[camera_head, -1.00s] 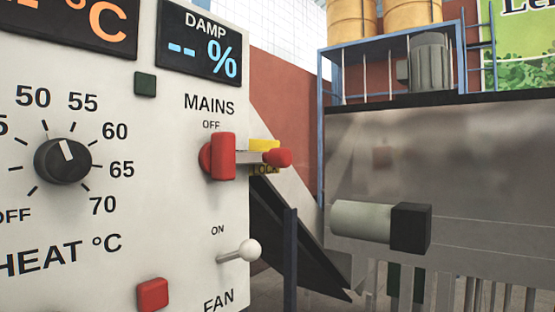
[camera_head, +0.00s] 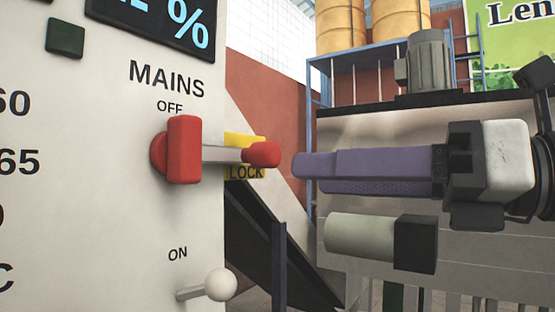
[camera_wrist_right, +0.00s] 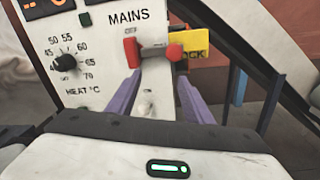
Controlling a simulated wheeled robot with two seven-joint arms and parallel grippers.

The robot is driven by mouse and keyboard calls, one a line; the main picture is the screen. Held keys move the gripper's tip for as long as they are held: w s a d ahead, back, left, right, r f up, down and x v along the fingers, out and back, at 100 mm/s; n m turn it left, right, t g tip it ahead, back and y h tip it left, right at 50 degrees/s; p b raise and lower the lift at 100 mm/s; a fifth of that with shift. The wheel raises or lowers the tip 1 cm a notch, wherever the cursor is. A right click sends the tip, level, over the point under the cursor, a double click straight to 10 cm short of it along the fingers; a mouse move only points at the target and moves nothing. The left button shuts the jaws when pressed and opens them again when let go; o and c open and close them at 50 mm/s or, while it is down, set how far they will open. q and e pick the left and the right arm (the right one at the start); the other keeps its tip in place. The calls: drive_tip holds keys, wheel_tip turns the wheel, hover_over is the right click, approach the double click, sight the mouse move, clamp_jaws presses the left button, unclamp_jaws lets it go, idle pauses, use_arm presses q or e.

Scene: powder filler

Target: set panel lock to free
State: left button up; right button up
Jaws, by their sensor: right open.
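The white control panel (camera_head: 70,225) fills the left of the head view. Its MAINS switch (camera_head: 184,150) has a red body and a pale lever reaching right to a red knob (camera_head: 262,154), level with OFF. A yellow plate marked LOCK (camera_head: 245,172) shows behind the lever and is partly hidden by it. My right gripper (camera_head: 298,166) has purple fingers pointing left, just right of the knob and apart from it. In the right wrist view the gripper (camera_wrist_right: 158,82) is open, with the red knob (camera_wrist_right: 174,51) seen beyond and between the fingers. My left gripper is out of view.
A white-tipped toggle (camera_head: 220,284) sticks out below the switch. A pale cylinder with a black end (camera_head: 375,241) lies below my right gripper in the picture. A grey metal machine (camera_head: 380,135) stands behind. The wrist view also shows the heat dial (camera_wrist_right: 65,63).

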sight(277, 154)
drive_tip(key=w+a+r, duration=0.1)
drive_tip(key=w+a, duration=0.1)
drive_tip(key=w+a+t+h+p, duration=0.1)
drive_tip(key=w+a, duration=0.1)
drive_tip(key=w+a+r+t+p, duration=0.1)
drive_tip(key=w, duration=0.2)
drive_tip(key=shift+a+r, duration=0.3)
drive_tip(key=shift+a, duration=0.1)
drive_tip(key=shift+c, duration=0.4)
drive_tip(key=c, duration=1.1)
drive_tip(key=shift+w, duration=0.1)
